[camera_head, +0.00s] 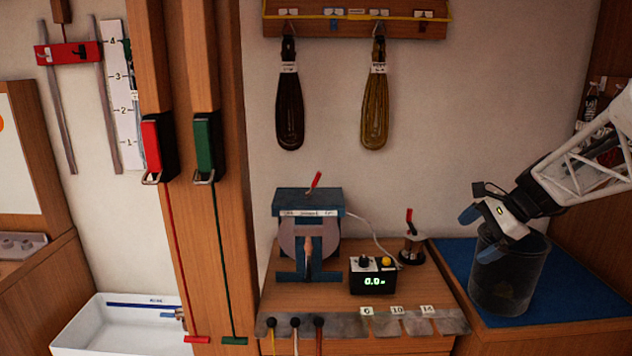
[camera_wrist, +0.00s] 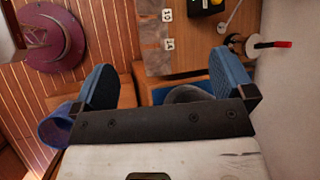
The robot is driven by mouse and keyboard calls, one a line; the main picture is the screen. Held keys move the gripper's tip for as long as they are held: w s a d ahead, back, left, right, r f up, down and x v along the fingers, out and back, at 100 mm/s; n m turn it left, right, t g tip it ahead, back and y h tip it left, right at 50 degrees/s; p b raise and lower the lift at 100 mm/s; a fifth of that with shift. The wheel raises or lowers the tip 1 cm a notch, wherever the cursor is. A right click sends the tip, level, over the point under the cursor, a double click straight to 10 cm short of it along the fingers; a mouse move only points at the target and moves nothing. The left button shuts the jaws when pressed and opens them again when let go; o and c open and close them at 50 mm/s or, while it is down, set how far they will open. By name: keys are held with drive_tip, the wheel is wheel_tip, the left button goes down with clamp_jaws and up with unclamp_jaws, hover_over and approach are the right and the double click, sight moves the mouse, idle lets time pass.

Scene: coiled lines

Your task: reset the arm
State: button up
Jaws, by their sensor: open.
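My gripper (camera_head: 479,235) is at the right of the head view, at the end of my white lattice arm. Its two blue-padded fingers are spread apart, and nothing shows held between them. It is over or just in front of the rim of a dark bucket (camera_head: 505,285); I cannot tell whether a fingertip touches it. In the wrist view my gripper (camera_wrist: 166,82) also shows with its fingers wide apart. A dark rounded edge (camera_wrist: 190,94) shows behind the gripper bar, mostly hidden.
The bucket stands on a blue mat (camera_head: 455,258). To its left, a wooden bench holds a blue winder (camera_head: 308,200), a small display box (camera_head: 373,276) and a red-handled post (camera_head: 411,245). Two coiled lines, dark (camera_head: 290,105) and olive (camera_head: 375,105), hang on the wall.

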drive_tip(key=s+a+f+n+h, duration=0.1)
drive_tip(key=s+a+n+h, duration=0.1)
drive_tip(key=s+a+n, duration=0.3)
drive_tip(key=s+a+f+n+h, duration=0.2)
drive_tip(key=s+a+n, duration=0.3)
drive_tip(key=s, duration=0.9)
drive_tip(key=s+a+f+n+h, duration=0.1)
drive_tip(key=s+a+n+h, duration=0.2)
drive_tip(key=s+a+n, duration=0.3)
drive_tip(key=shift+s+a+f+g, duration=0.4)
drive_tip(key=shift+s+a, duration=0.1)
drive_tip(key=shift+s, duration=1.45)
